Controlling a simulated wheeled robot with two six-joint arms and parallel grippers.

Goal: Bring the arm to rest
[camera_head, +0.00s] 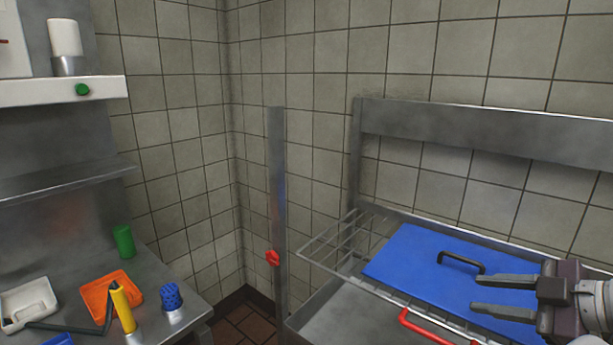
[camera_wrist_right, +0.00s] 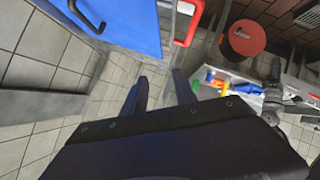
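My right gripper (camera_head: 476,294) comes in from the right edge in the head view. Its two grey fingers are parallel and apart, with nothing between them. It appears over the blue board (camera_head: 405,262) with a black handle (camera_head: 460,262). In the right wrist view, my right gripper (camera_wrist_right: 160,92) also shows two spread fingers with an empty gap. The blue board (camera_wrist_right: 130,22) is at the upper left there. My left gripper cannot be made out in the head view. Grey and black parts at the right of the wrist view are too unclear to name.
A wire rack (camera_head: 345,238) and a red handle (camera_head: 440,330) lie beside the blue board. A metal post (camera_head: 277,190) stands near the tiled corner. At left, a steel counter holds an orange tray (camera_head: 108,292), a green cup (camera_head: 124,241) and a blue cup (camera_head: 171,296).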

